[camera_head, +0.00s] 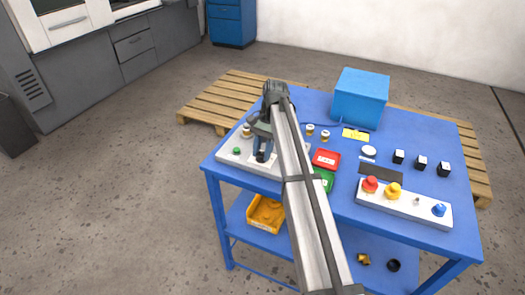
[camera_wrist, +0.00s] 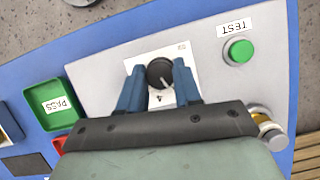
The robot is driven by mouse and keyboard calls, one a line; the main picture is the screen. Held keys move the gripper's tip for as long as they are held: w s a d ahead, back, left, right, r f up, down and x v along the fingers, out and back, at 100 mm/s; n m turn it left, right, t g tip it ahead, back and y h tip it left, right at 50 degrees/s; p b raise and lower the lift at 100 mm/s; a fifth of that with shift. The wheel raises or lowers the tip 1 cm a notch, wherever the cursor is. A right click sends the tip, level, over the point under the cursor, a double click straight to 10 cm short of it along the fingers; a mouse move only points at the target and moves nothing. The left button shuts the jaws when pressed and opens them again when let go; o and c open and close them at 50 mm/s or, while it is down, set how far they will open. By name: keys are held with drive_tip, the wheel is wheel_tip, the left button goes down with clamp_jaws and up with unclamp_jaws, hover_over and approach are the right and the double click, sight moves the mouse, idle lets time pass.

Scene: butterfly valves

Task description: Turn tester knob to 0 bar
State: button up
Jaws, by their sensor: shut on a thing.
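The tester knob (camera_wrist: 160,73) is a round black knob with a pale pointer line, on a white label on the grey tester panel (camera_wrist: 215,50). In the wrist view the pointer slants toward the lower right, near a printed 4. My gripper (camera_wrist: 159,84) has its two blue fingers on either side of the knob, shut on it. In the head view my gripper (camera_head: 263,150) is over the tester at the table's left, and the knob is hidden there. A green button (camera_wrist: 240,50) beside a TEST label sits on the same panel.
A green PASS tray (camera_wrist: 58,105) and a red tray (camera_head: 326,159) lie beside the tester. A brass-coloured valve (camera_wrist: 262,119) stands at the panel's end. A blue box (camera_head: 360,97) stands at the back, and a white control panel (camera_head: 404,205) lies at right.

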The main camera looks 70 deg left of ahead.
drive_tip(key=shift+n, duration=0.5)
drive_tip(key=o, duration=1)
drive_tip(key=shift+o, duration=0.2)
drive_tip(key=shift+m, duration=0.3)
